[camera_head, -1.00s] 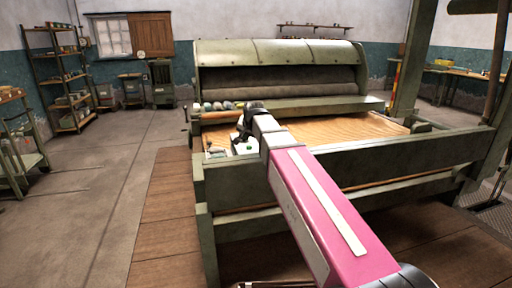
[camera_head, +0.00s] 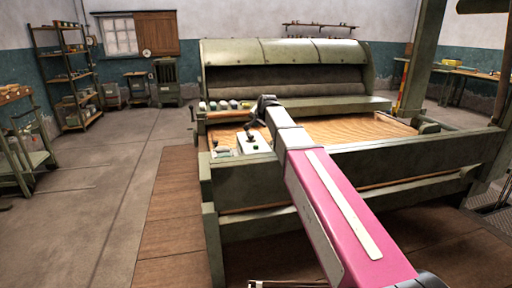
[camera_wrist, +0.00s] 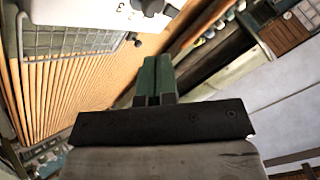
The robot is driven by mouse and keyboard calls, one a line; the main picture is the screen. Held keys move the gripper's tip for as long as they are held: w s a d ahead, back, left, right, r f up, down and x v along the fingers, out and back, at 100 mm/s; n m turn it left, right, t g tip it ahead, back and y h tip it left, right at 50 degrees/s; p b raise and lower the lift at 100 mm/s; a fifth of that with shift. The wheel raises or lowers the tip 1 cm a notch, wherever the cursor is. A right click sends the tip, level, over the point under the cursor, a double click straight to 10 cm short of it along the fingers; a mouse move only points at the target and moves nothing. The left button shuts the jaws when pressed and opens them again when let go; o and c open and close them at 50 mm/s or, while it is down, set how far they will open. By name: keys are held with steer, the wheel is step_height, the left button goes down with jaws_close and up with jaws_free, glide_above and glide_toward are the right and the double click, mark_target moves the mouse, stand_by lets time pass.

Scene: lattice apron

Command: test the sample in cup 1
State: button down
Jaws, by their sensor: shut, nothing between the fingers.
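My gripper (camera_wrist: 152,62) shows in the wrist view as two dark green fingers closed together, with nothing between them. In the head view the dark end of my arm (camera_head: 266,103) is over the left part of the wooden slatted bed. A row of small cups or pots (camera_head: 222,105) stands on the ledge behind the bed; I cannot tell which is cup 1. They seem to show again at the upper right of the wrist view (camera_wrist: 208,33).
A wire basket (camera_wrist: 75,40) is beside the white box in the wrist view. The green machine's front beam (camera_head: 400,157) lies under my arm, and its hooded roller (camera_head: 285,80) is behind the bed. A shelf rack (camera_head: 70,80) stands far left. The floor on the left is clear.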

mark_target(257, 146)
steer(key=shift+f, duration=4)
steer(key=shift+f, duration=0.1)
steer(key=shift+f, duration=0.3)
steer(key=shift+f, duration=0.5)
steer(key=shift+r, duration=0.95)
steer(key=shift+r, duration=0.1)
steer(key=shift+r, duration=2.4)
steer(key=shift+a, duration=0.1)
